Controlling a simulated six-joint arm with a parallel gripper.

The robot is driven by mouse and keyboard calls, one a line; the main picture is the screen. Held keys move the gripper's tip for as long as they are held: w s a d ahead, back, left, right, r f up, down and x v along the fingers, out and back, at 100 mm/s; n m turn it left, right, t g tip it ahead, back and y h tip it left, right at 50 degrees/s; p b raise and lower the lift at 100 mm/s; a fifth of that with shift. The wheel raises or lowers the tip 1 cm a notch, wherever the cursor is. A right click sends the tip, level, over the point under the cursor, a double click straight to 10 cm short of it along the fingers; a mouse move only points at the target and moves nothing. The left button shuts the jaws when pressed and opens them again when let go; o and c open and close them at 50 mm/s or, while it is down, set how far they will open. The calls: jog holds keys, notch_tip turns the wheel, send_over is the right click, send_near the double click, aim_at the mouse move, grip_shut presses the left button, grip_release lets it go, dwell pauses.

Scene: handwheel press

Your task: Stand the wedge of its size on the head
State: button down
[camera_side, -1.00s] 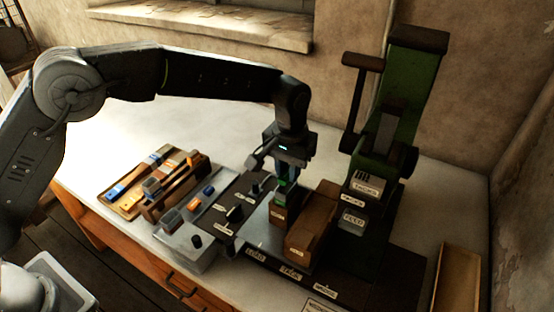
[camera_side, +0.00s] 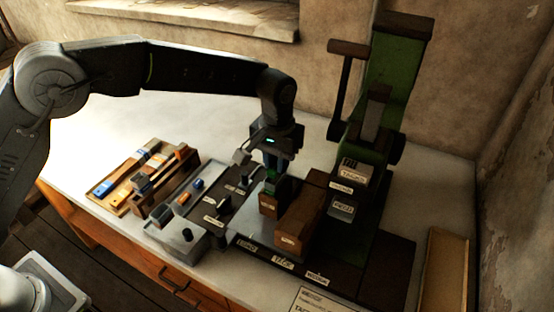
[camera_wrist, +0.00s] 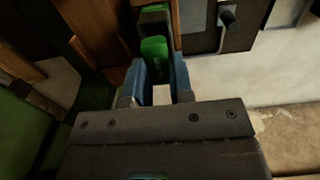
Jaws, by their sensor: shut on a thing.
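My gripper (camera_wrist: 158,78) is shut on a green wedge (camera_wrist: 153,57), which sits between its two blue fingers in the wrist view. In the side view the gripper (camera_side: 271,170) points down, with green showing at its tip, just above or behind a small labelled brown block (camera_side: 267,204). A longer brown wooden block (camera_side: 299,220) with a label stands to the right of it. I cannot tell whether the wedge touches what is below it. I cannot tell for sure which part is the head.
The green press (camera_side: 398,85) with its lever rises at the back right. A wooden rack (camera_side: 130,180) with blue and orange pieces lies at the left, and a grey control box (camera_side: 178,233) with a black knob is in front. A long wooden tray (camera_side: 443,270) lies at the far right.

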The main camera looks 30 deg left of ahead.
jog(key=shift+f, duration=0.2)
jog(key=shift+f, duration=0.5)
jog(key=c, duration=0.9)
grip_release()
jog(key=shift+r, duration=0.1)
notch_tip(320, 180, up, 14)
jog(key=shift+f, duration=0.15)
